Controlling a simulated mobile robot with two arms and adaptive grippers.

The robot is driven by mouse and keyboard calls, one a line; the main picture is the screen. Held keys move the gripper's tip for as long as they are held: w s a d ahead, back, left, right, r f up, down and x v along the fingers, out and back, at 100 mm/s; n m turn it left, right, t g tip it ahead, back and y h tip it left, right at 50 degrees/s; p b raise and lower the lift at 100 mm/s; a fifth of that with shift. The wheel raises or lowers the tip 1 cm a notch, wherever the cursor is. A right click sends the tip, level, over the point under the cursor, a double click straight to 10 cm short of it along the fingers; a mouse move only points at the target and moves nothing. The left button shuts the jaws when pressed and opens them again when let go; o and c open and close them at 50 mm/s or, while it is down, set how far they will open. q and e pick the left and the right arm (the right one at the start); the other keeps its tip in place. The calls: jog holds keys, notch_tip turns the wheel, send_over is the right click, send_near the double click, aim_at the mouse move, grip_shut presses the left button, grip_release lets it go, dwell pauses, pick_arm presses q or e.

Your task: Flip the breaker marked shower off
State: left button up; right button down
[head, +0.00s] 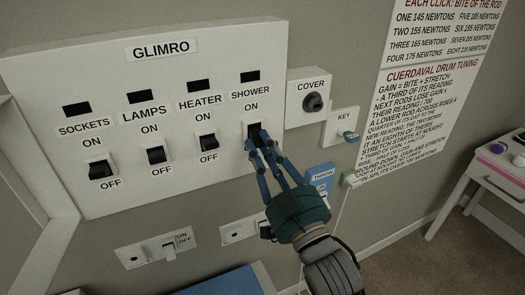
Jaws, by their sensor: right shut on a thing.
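A white breaker panel (30,75) headed GLIMRO is on the wall, with switches marked SOCKETS, LAMPS, HEATER and SHOWER. The shower breaker (250,129) is the dark switch at the panel's right end, under the word ON. My right gripper (257,138) reaches up to it from the lower right and is shut on it. The fingers cover much of the switch and its OFF label, so I cannot tell its position. My left gripper is not in view.
The heater breaker (208,142) is just left of my fingers. A COVER box (307,88) with a dark knob and a KEY plate (340,128) are to the right. Wall sockets (240,231) are below. A white table (497,178) stands at the far right.

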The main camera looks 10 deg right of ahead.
jog(key=shift+w+f, duration=0.15)
jog(key=shift+f, duration=0.15)
jog(key=c, duration=1.6)
grip_release()
jog(key=shift+c, duration=0.2)
jog(key=shift+o, duration=0.5)
jog(key=shift+w+d, duration=0.1)
jog(key=shift+w, duration=0.1)
jog(key=shift+s, duration=0.1)
jog(key=v, duration=1.2)
